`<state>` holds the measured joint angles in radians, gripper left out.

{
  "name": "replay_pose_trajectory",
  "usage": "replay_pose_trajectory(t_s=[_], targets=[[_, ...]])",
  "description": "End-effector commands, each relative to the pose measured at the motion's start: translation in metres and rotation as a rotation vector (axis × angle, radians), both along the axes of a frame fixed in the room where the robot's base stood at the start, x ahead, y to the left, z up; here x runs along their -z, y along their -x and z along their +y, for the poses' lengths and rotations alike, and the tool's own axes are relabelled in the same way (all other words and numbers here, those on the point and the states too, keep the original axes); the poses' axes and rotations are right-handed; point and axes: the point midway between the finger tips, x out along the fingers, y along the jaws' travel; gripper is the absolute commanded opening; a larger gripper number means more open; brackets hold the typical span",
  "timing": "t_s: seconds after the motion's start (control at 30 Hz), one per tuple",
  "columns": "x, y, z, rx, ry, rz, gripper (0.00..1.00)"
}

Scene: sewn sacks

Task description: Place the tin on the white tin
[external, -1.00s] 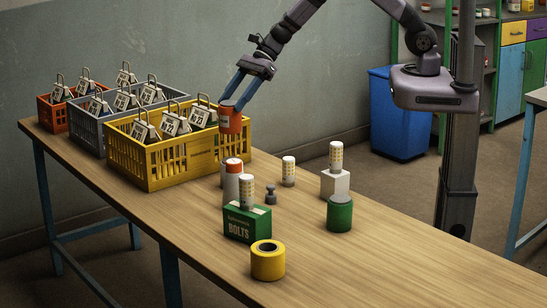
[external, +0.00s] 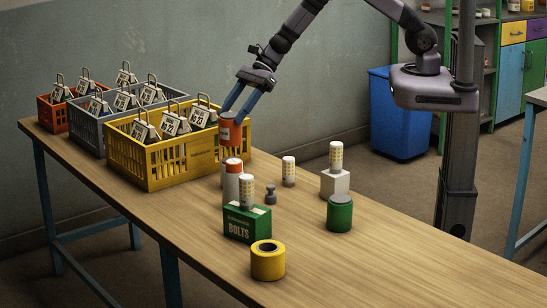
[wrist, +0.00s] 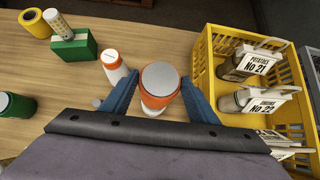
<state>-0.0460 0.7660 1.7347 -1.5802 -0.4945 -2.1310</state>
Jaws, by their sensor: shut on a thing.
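My gripper (external: 236,112) is shut on an orange tin (external: 230,134) with a grey lid, and holds it upright. In the wrist view the same tin (wrist: 158,88) sits between the two blue fingers. A white tin (external: 226,174) stands on the table below it, partly hidden behind a white bottle with an orange cap (external: 233,184). In the wrist view a bit of white (wrist: 151,111) shows under the held tin. The held tin appears a little above the white tin, with a small gap in the external view.
The orange-capped bottle (wrist: 114,66) stands close beside the held tin. The yellow crate (external: 150,165) with tagged sacks is close on the other side. A green bolts box (external: 246,225), yellow tape roll (external: 268,262), grey weight (external: 270,195) and green tin (external: 340,215) stand nearby. The table's right front is clear.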

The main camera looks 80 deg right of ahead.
Motion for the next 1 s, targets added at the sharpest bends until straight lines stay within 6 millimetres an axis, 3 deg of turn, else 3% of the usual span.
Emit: replay_pose_trajectory(t_s=[0.33, 0.7, 1.0], targets=[[0.013, -0.001, 0.000, 0.000, -0.003, -0.003, 0.00], [0.049, -0.001, 0.000, -0.001, -0.002, -0.003, 0.00], [0.051, -0.001, 0.000, -0.001, -0.002, -0.005, 0.00]])
